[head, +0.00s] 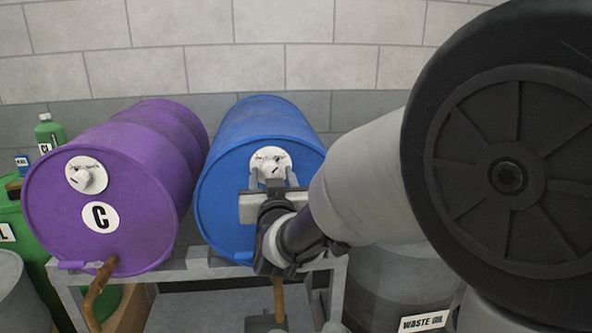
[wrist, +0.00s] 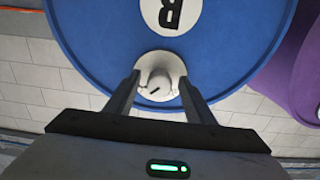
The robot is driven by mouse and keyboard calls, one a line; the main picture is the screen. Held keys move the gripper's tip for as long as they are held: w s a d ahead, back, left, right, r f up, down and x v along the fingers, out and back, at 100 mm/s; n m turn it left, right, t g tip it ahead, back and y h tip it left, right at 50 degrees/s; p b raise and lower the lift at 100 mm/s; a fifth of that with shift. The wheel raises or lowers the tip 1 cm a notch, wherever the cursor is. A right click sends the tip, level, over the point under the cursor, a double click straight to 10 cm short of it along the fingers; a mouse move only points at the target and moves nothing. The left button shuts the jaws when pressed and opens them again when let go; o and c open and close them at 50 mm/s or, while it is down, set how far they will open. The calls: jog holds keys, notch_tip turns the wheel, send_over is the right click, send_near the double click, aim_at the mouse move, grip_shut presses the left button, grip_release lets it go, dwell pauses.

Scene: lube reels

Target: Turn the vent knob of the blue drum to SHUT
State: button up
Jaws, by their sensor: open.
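The blue drum (head: 233,165) lies on its side on a grey stand, its round end facing me. Its white vent knob (head: 271,170) sits on a white round plate near the top of that end. In the wrist view the knob (wrist: 158,84) lies between the tips of my gripper (wrist: 158,86), with a dark pointer mark on its face. My gripper (head: 272,178) is open, its fingers on both sides of the knob. I cannot tell whether they touch it. The plate's lettering is too small to read, and my gripper partly covers the plate in the head view.
A purple drum (head: 140,205) marked C, with its own white knob (head: 86,175), lies to the left on the same stand (head: 190,270). A waste oil drum (head: 395,285) stands low at the right. A green container (head: 50,135) is at the far left. A block wall (head: 280,45) is behind.

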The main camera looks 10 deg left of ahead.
jog(key=c, duration=1.1)
jog(key=shift+o, duration=0.2)
jog(key=shift+n, duration=0.3)
jog(key=n+p, duration=0.1)
jog(key=n, duration=0.3)
jog(key=shift+d+r, duration=0.1)
jog(key=shift+r, duration=0.05)
jog(key=n+p, duration=0.1)
jog(key=n, duration=0.3)
jog(key=shift+r+n, duration=0.1)
jog(key=shift+n, duration=0.2)
jog(key=n+p, duration=0.2)
jog(key=n, duration=0.2)
jog(key=shift+d+r, duration=0.1)
jog(key=n+p, duration=0.1)
jog(key=n, duration=0.3)
jog(key=shift+p, duration=0.35)
jog(key=shift+n, duration=0.4)
